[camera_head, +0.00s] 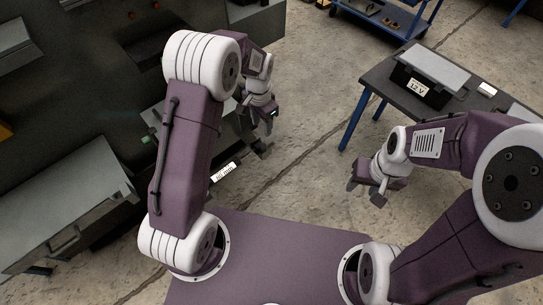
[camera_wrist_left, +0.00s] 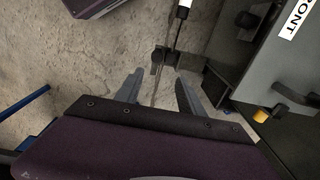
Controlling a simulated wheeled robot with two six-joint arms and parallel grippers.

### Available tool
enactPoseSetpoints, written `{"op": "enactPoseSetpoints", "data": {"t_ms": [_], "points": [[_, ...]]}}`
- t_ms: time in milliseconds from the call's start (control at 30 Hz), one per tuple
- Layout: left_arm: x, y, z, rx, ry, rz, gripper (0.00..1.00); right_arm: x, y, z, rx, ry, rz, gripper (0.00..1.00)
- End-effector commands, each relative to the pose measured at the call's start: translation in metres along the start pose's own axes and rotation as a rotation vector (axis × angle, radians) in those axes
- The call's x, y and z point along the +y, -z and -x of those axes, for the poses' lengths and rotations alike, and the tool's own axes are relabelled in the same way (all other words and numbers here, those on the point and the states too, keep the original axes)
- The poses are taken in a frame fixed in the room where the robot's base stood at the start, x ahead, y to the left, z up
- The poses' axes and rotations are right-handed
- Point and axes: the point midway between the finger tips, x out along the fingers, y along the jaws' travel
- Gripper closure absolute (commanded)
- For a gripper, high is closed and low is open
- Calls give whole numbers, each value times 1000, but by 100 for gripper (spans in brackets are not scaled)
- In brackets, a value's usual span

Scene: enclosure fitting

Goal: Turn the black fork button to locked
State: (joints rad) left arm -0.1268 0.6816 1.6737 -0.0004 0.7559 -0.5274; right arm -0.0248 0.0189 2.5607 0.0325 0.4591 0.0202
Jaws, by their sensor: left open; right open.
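My left gripper (camera_head: 266,118) is open and empty beside the dark machine. In the left wrist view its fingers (camera_wrist_left: 158,90) are spread, with floor and a small dark block (camera_wrist_left: 165,56) on a thin bar beyond them. A round black knob (camera_wrist_left: 246,20) sits on the grey panel at the upper right, apart from the fingers. I cannot tell whether this knob is the black fork button, nor how it is turned. My right gripper (camera_head: 368,192) is open and empty over bare floor.
A grey panel (camera_wrist_left: 276,72) marked FRONT and a yellow knob (camera_wrist_left: 261,114) stand right of the left fingers. A grey cabinet (camera_head: 70,205) is at left. A table (camera_head: 450,108) bears a black 12 V box (camera_head: 418,88). Floor between is clear.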

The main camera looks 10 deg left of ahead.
Motion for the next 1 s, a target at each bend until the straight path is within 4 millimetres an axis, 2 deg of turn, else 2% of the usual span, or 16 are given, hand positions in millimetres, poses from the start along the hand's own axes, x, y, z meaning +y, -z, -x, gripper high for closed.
{"op": "enactPoseSetpoints", "data": {"t_ms": [33,67,267,333,600,700,800,1000], "points": [[4,-3,-21,-18,-11,-5,54,0,-1,-13,1,0,0,54],[6,-4,-26,-24,-14,-7,54,0,-1,-14,1,0,0,54],[8,-4,-27,-27,-16,-9,54,0,-1,-14,1,0,0,54],[8,-5,-34,-28,-17,-9,54,0,-1,-17,1,0,0,54],[9,-7,-90,-29,-17,-8,54,1,-3,-34,1,0,0,54],[9,-7,-105,-28,-17,-8,54,1,-4,-39,1,0,0,54],[9,-8,-114,-27,-16,-8,54,1,-4,-40,1,0,0,54],[9,-7,-116,-25,-15,-8,54,1,-4,-40,1,0,0,54]]}}
